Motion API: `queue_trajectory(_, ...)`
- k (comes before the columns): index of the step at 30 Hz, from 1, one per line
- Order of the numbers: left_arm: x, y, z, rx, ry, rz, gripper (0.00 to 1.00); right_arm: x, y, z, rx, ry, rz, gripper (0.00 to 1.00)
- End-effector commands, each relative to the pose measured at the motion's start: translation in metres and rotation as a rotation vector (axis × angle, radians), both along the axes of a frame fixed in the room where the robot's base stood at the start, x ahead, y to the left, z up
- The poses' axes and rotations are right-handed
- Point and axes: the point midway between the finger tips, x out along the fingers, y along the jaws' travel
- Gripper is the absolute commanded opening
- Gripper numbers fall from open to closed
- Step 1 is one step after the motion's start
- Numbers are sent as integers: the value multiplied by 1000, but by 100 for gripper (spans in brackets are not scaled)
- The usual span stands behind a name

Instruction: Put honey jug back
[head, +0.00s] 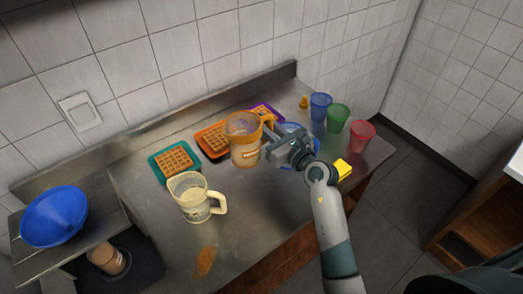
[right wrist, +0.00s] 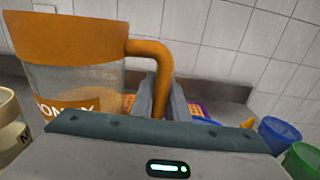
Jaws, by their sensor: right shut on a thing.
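The honey jug (head: 243,150) is a clear jug with an orange rim, orange handle and a honey label. It is upright over the middle of the metal counter, in front of the orange waffle tray. I cannot tell whether its base touches the counter. My right gripper (head: 271,134) is shut on its handle, from the right side. In the right wrist view the jug (right wrist: 75,75) fills the left, and its handle runs down between the fingers (right wrist: 160,100). My left gripper is not in view.
A cream jug (head: 190,198) stands front left. Waffles sit on teal (head: 155,172), orange (head: 203,150) and purple (head: 262,106) trays behind. Blue (head: 320,106), green (head: 338,118) and red (head: 362,135) cups stand right. A yellow block (head: 343,169) is near my arm. An orange-brown patch (head: 205,262) lies in front.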

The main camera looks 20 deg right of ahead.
Motion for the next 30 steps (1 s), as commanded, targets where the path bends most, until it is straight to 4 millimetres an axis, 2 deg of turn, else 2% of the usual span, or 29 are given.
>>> queue_trajectory(6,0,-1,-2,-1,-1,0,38,0,-1,-44,2,2,-1,0)
queue_trajectory(12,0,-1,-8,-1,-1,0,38,1,-1,-71,3,-1,-2,0)
queue_trajectory(16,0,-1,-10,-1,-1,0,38,1,0,-77,3,-4,0,0)
queue_trajectory(26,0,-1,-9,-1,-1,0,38,1,0,-78,3,-5,0,0)
queue_trajectory(30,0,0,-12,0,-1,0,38,1,0,-86,2,-3,-1,0)
